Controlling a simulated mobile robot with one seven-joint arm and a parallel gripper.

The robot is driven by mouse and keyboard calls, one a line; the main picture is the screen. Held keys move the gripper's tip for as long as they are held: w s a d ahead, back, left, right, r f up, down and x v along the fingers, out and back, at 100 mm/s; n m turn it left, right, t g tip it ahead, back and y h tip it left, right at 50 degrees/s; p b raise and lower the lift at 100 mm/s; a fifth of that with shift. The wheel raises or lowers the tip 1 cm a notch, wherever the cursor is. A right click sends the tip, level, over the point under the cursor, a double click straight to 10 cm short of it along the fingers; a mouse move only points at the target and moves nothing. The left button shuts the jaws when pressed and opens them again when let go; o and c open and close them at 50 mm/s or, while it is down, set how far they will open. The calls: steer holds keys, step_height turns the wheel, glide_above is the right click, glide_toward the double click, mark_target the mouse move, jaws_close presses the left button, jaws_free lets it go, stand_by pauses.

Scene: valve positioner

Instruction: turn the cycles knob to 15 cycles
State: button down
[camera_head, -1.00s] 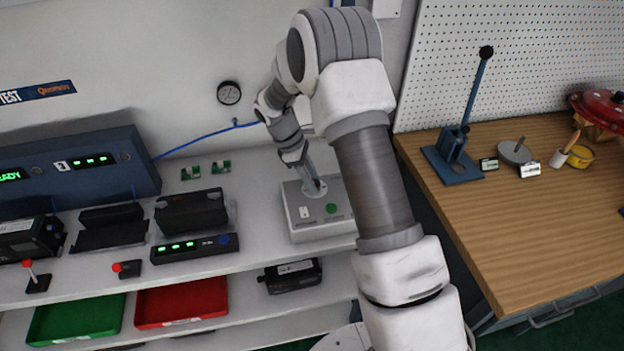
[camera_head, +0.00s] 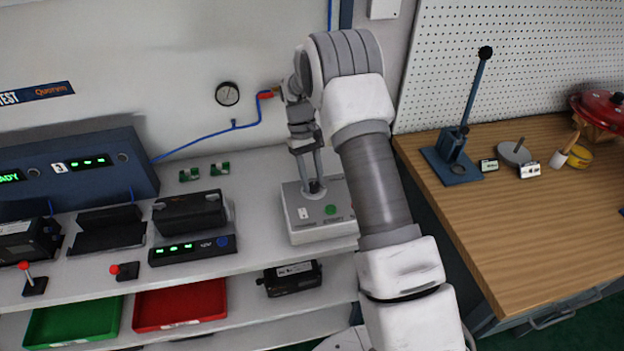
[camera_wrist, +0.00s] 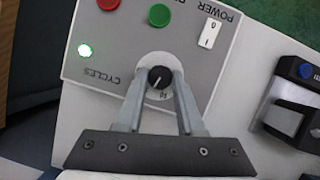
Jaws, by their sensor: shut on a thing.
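The cycles knob (camera_wrist: 160,77) is a small black round knob on a white dial, in the middle of the wrist view. Its white pointer line slants toward the picture's lower left. Few dial marks are readable, as the fingers cover the sides. My gripper (camera_wrist: 160,82) is shut on the knob, one grey finger on each side. The grey control box (camera_wrist: 110,62) appears upside down there, with "CYCLES" lettering beside the dial. In the head view the box (camera_head: 300,232) stands on the bench, with my gripper (camera_head: 317,190) reaching down to its top.
A black device (camera_head: 190,212) stands left of the box. A wooden bench (camera_head: 520,225) is at right.

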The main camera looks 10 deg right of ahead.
steer(key=shift+d+m+y, duration=0.1)
steer(key=shift+m+y, duration=0.5)
steer(key=shift+m, duration=1.1)
steer(key=c, duration=0.5)
jaws_free()
steer(key=v, duration=1.7)
steer(key=shift+w+d+r+p, duration=0.1)
steer(key=shift+d+r+p, duration=0.1)
steer(key=shift+p, duration=0.15)
steer(key=shift+f, duration=0.1)
